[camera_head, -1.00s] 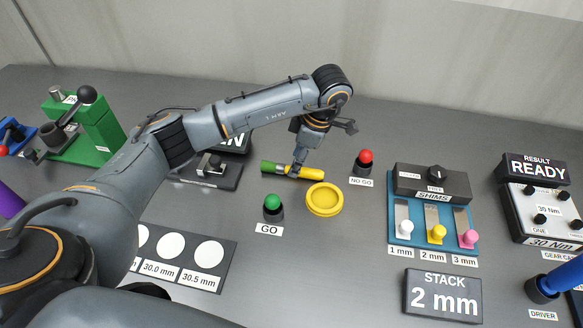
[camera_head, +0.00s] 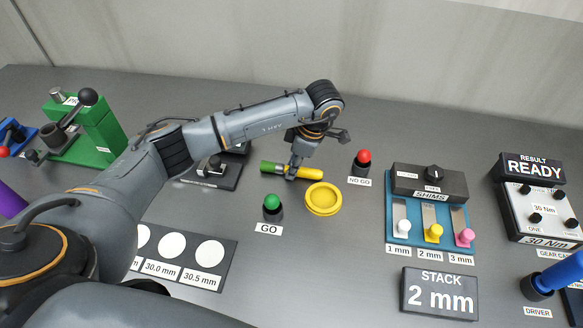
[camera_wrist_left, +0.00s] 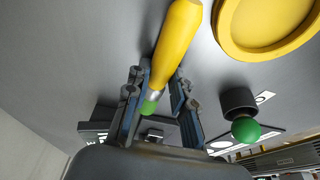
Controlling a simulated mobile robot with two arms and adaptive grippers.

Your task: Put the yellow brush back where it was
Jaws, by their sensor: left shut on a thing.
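The yellow brush (camera_head: 306,173) has a yellow handle and a green end on the left. It lies level in the middle of the head view, just behind the round yellow dish (camera_head: 323,199). My left gripper (camera_head: 291,175) reaches down over the brush near its middle and is shut on it. In the left wrist view the yellow handle (camera_wrist_left: 177,42) runs between my fingers (camera_wrist_left: 160,80), with the green end partly hidden. I cannot tell whether the brush touches the table. My right gripper is not in view.
A green GO knob (camera_head: 272,203) stands in front of the brush, and a red NO GO knob (camera_head: 362,160) stands to its right. A shim rack (camera_head: 458,238) is further right. A dark block (camera_head: 222,172) sits left under my arm. Bare table lies around the dish.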

